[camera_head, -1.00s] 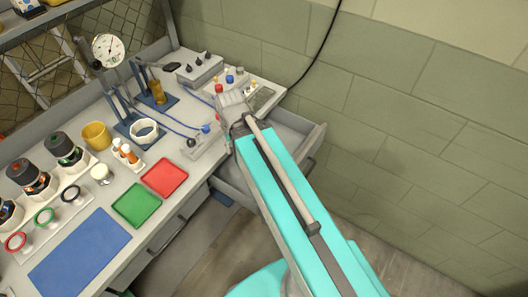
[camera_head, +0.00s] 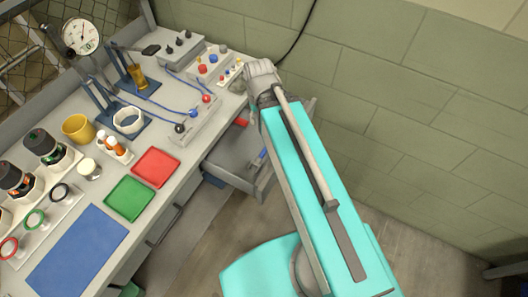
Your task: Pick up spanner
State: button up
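I cannot make out a spanner for sure. An open drawer (camera_head: 226,170) under the bench's right end holds a small red item (camera_head: 241,122) and a blue-handled item (camera_head: 258,158). Both are partly hidden or too small to name. My turquoise arm reaches up past the right side of the drawer and covers part of it. Its grey joint is at the bench's far right corner. My gripper is hidden behind the arm, so its fingers do not show.
The bench carries a blue mat (camera_head: 78,252), a green tray (camera_head: 130,198), a red tray (camera_head: 156,167), a yellow cup (camera_head: 78,128), a white ring (camera_head: 128,120) and a dial gauge (camera_head: 82,36). A block wall (camera_head: 430,110) stands close on the right. Bare floor shows below.

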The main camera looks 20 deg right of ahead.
aim_at(264, 151)
jog(key=k, duration=1.4)
jog(key=z, duration=0.85)
jog(key=i, duration=1)
jog(key=u, duration=0.05)
